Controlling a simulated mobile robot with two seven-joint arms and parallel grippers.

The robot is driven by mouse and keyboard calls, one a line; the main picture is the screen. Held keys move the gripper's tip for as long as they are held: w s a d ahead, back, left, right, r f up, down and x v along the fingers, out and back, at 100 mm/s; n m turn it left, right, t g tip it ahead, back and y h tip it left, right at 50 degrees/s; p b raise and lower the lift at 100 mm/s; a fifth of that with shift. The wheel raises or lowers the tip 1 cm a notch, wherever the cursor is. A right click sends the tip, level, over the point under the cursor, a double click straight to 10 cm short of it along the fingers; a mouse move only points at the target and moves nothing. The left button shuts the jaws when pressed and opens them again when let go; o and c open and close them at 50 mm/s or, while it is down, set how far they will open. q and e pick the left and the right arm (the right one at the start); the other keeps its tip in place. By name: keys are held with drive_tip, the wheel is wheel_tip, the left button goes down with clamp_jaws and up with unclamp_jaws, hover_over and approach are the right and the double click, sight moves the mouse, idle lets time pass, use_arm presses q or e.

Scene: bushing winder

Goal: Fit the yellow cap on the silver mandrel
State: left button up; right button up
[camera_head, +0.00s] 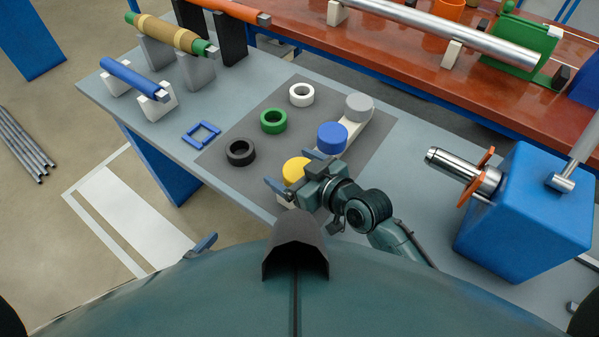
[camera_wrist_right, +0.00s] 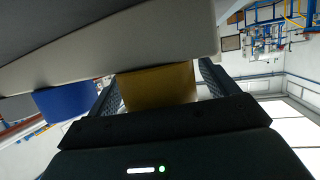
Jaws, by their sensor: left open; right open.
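The yellow cap (camera_head: 295,170) sits at the near end of a pale holder strip on the grey mat. My right gripper (camera_head: 297,172) is open around it, one finger on either side. In the right wrist view the yellow cap (camera_wrist_right: 158,88) stands between the spread fingers, against the pale strip (camera_wrist_right: 150,45); contact with the fingers cannot be told. The silver mandrel (camera_head: 450,165) sticks out leftward from a blue machine housing, with an orange flange behind it and its end bare. Of my left gripper (camera_head: 204,245), only a fingertip shows at the lower left, away from the objects.
Blue (camera_head: 332,138) and grey (camera_head: 358,107) caps share the strip. White (camera_head: 301,95), green (camera_head: 273,121) and black (camera_head: 240,152) rings lie on the mat. A blue frame (camera_head: 201,133) lies left. The blue housing (camera_head: 530,215) stands right; tabletop between mat and mandrel is clear.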

drive_tip(key=shift+c, duration=0.6)
drive_tip(key=c, duration=1)
drive_tip(key=shift+o, duration=0.2)
